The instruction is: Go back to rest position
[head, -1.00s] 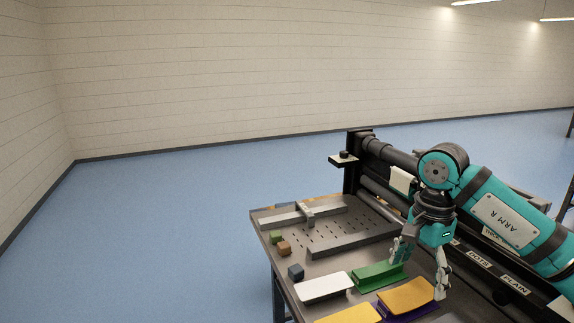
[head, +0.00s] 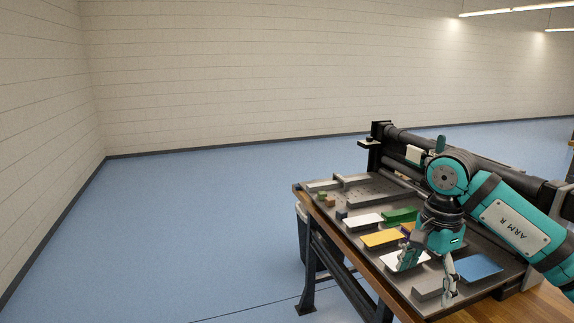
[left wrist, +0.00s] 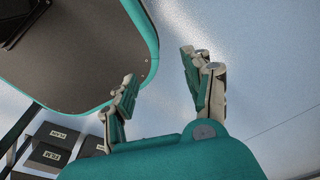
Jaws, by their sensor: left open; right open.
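My right gripper (head: 428,282) hangs fingers down over the near part of the work table, open, with nothing seen between its fingers. It is in front of a white card (head: 402,258) and to the left of a blue card (head: 478,268). My left gripper shows only in the left wrist view (left wrist: 160,88). It is open and empty, with its fingers apart over pale blue floor. My left arm is not in the head view.
The grey table top (head: 352,203) holds a white card (head: 362,219), a yellow card (head: 382,239), a green block (head: 399,215) and several small cubes. A dark rail (head: 402,139) runs along its back. Dark labelled boxes (left wrist: 48,155) show in the left wrist view. Blue floor (head: 190,220) is clear at left.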

